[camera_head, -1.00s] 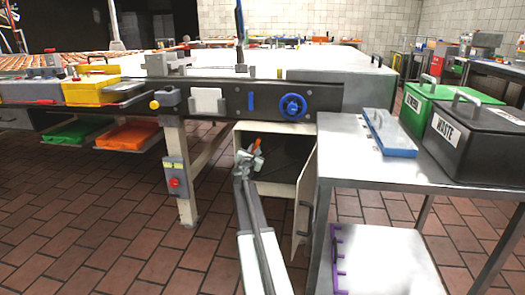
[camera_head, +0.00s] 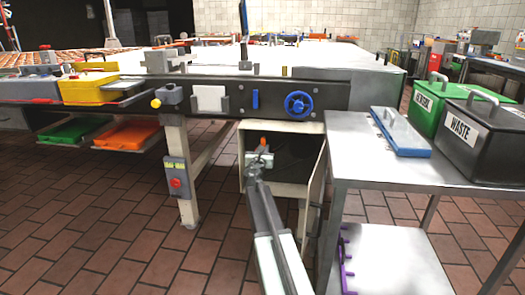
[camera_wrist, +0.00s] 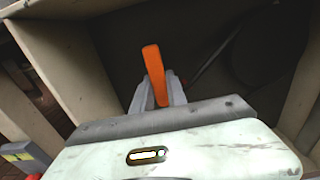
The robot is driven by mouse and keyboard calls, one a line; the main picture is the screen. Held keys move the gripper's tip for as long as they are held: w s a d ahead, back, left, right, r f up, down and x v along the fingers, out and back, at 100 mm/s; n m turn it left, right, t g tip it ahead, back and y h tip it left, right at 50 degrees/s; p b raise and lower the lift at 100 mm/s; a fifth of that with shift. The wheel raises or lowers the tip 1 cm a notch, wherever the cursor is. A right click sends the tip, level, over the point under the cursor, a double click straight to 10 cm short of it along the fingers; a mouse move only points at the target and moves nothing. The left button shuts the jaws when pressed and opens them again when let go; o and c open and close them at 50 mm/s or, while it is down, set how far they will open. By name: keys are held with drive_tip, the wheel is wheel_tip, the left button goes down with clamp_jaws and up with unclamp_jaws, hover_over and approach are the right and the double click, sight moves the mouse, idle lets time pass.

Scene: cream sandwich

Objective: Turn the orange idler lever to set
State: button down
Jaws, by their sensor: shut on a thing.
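The orange idler lever (camera_wrist: 153,66) stands nearly upright inside the open cabinet in the wrist view, its top leaning slightly left. My gripper (camera_wrist: 157,92) is shut on its lower part, with a grey finger on each side. The lever's base and pivot are hidden behind my gripper. In the head view the lever (camera_head: 263,142) is a small orange tip just above my gripper (camera_head: 261,157), at the cabinet's opening. No set mark shows in either view.
The cabinet (camera_head: 283,185) has a dark inside, with its door (camera_head: 314,196) open at right. A steel table (camera_head: 372,165) stands close on the right. A blue handwheel (camera_head: 299,104) is on the machine's side above. A post with a red button (camera_head: 176,182) stands left.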

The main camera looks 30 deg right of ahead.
drive_tip(key=shift+d, duration=0.35)
drive_tip(key=c, duration=1.3)
unclamp_jaws()
drive_tip(key=shift+a, duration=0.25)
drive_tip(key=v, duration=0.7)
drive_tip(key=shift+s+a, duration=0.2)
